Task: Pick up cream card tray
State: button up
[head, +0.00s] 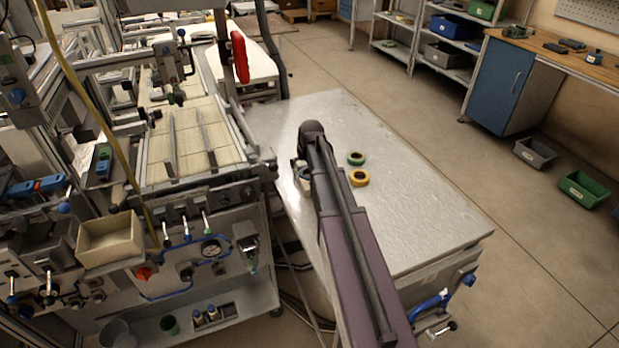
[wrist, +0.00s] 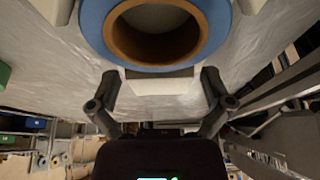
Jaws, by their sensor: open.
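A cream card piece, which looks like the cream card tray (wrist: 160,84), shows in the wrist view under a large blue tape reel (wrist: 93,25) with a brown core. Pale parts also show on both sides of the reel. My gripper (wrist: 160,78) is open, its two dark fingers on either side of the tray's near edge, with visible gaps. I cannot tell their height relative to it. In the head view my arm hides most of the tray; a small pale and blue bit (head: 304,182) shows beside my gripper (head: 298,168).
A green reel (head: 356,159) and a yellow reel (head: 359,178) lie on the metal table (head: 420,210), right of my arm. The table's right part is clear. A machine with a cream open box (head: 110,240) stands at the left. A red handle (head: 240,57) rises behind.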

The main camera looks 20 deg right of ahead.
jog(key=shift+c, duration=0.2)
jog(key=c, duration=1.1)
jog(key=shift+c, duration=0.2)
jog(key=shift+r, duration=0.2)
jog(key=shift+r+p, duration=1.6)
jog(key=shift+p, duration=0.2)
jog(key=s+a, duration=0.1)
jog(key=s, duration=0.4)
jog(key=s+a+r+p, duration=0.1)
jog(key=s, duration=0.4)
jog(key=s+a, duration=0.1)
jog(key=s, duration=0.4)
jog(key=shift+s+a+r, duration=0.2)
jog(key=shift+s, duration=0.15)
